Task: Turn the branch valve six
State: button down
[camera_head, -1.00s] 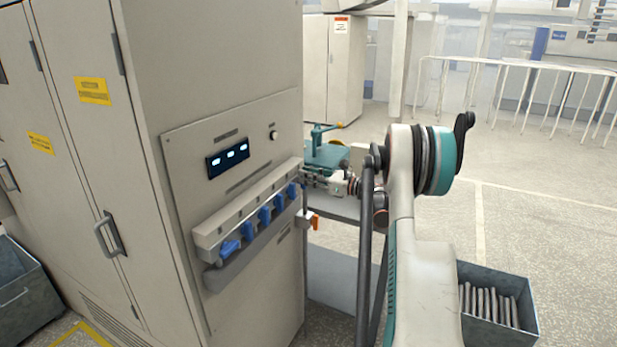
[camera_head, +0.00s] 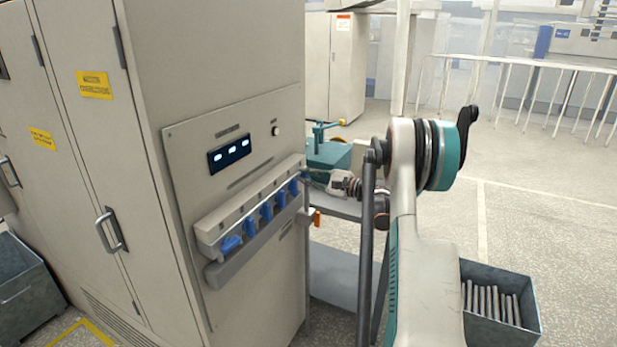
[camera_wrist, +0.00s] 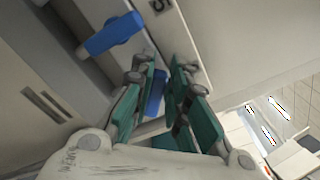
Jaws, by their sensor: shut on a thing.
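The pale valve manifold (camera_head: 205,232) runs along the cabinet's side panel, with a row of blue handles such as the near one (camera_head: 231,243) and another farther along (camera_head: 280,199). My gripper (camera_head: 306,177) is at the manifold's far right end. In the wrist view, my gripper (camera_wrist: 160,80) is shut on a blue handle (camera_wrist: 155,95), mostly covered by the teal fingers. Beside it, a free blue handle (camera_wrist: 113,34) shows close to a label reading 5. The held handle's own label is hidden, and its exact angle cannot be told.
The grey cabinet (camera_head: 220,60) stands close left of my arm. A low bench with a teal fixture (camera_head: 328,152) is just behind my gripper. A metal bin of rods (camera_head: 500,332) stands at the lower right. Open floor lies to the right.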

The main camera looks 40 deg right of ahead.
jog(key=shift+s+a+f+n+b, duration=0.15)
jog(key=shift+f+n, duration=0.15)
jog(key=shift+n, duration=1.05)
jog(key=shift+w+a+f+n+b, duration=0.15)
jog(key=shift+f+n, duration=0.15)
jog(key=shift+n, duration=1.1)
jog(key=shift+s+a+f+n+b, duration=0.15)
jog(key=shift+f+n, duration=0.15)
jog(key=shift+n, duration=1.05)
jog(key=shift+d, duration=0.1)
jog(key=c, duration=1.6)
grip_release()
jog(key=shift+o, duration=0.2)
jog(key=v, duration=1.2)
